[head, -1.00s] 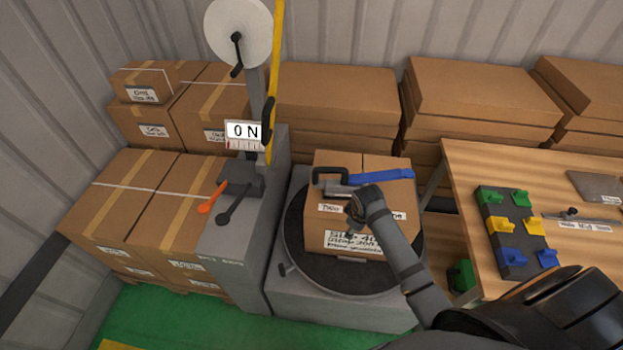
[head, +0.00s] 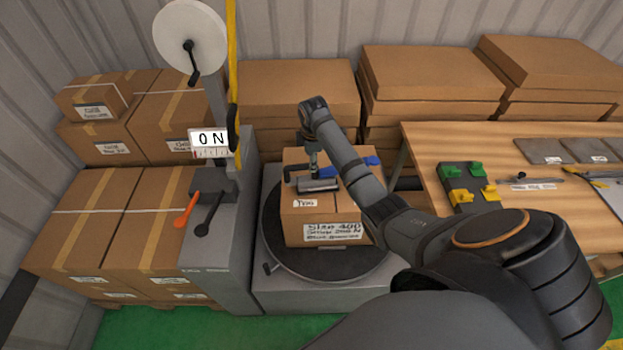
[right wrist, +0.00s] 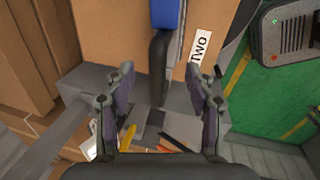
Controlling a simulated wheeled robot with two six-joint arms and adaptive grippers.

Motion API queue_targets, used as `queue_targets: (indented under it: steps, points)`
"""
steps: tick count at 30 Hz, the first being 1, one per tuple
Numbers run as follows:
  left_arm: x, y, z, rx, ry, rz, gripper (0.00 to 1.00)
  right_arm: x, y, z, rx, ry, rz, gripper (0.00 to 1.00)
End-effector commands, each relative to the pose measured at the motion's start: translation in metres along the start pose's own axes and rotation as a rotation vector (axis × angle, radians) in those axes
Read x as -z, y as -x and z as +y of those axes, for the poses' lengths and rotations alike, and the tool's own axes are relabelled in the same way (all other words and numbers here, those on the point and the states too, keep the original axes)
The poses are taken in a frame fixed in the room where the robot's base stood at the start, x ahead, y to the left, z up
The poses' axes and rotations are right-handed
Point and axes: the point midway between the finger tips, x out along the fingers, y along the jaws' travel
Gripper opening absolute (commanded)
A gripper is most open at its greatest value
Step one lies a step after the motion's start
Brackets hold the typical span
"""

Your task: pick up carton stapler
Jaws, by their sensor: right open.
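The carton stapler has a blue arm (head: 362,166) and a black handle (head: 291,172), and lies on top of a closed carton (head: 330,205). In the right wrist view its blue part (right wrist: 165,14) is at the top and its black part (right wrist: 158,62) points down between my fingers. My right gripper (head: 318,186) is over the carton top and hides the stapler's middle in the head view. In the wrist view the right gripper (right wrist: 158,80) is open, with one finger on each side of the black part, and contact is not clear. My left gripper is not in view.
The carton stands on a round dark turntable (head: 277,245). A wooden bench (head: 425,150) is at right. Stacked cartons (head: 300,95) stand behind.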

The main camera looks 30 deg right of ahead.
Motion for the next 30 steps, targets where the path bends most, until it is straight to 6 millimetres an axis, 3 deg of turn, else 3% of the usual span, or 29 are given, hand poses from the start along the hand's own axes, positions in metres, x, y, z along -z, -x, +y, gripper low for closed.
queue_targets:
  steps: [8, 12, 16, 24, 30]
  points:
    - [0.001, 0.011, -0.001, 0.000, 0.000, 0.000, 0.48, -0.002, -0.013, 0.000, 0.003, 0.000, -0.002, 0.55]
    - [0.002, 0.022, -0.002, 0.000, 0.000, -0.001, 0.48, -0.007, -0.036, 0.000, 0.002, -0.002, -0.002, 0.55]
    - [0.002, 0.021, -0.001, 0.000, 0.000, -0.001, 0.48, -0.006, -0.054, 0.001, -0.001, 0.000, 0.000, 0.55]
    - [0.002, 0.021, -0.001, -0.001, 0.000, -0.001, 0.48, -0.006, -0.058, 0.000, -0.002, 0.000, 0.000, 0.55]
    - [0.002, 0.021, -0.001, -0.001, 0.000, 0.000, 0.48, -0.006, -0.058, 0.000, -0.002, 0.000, 0.000, 0.28]
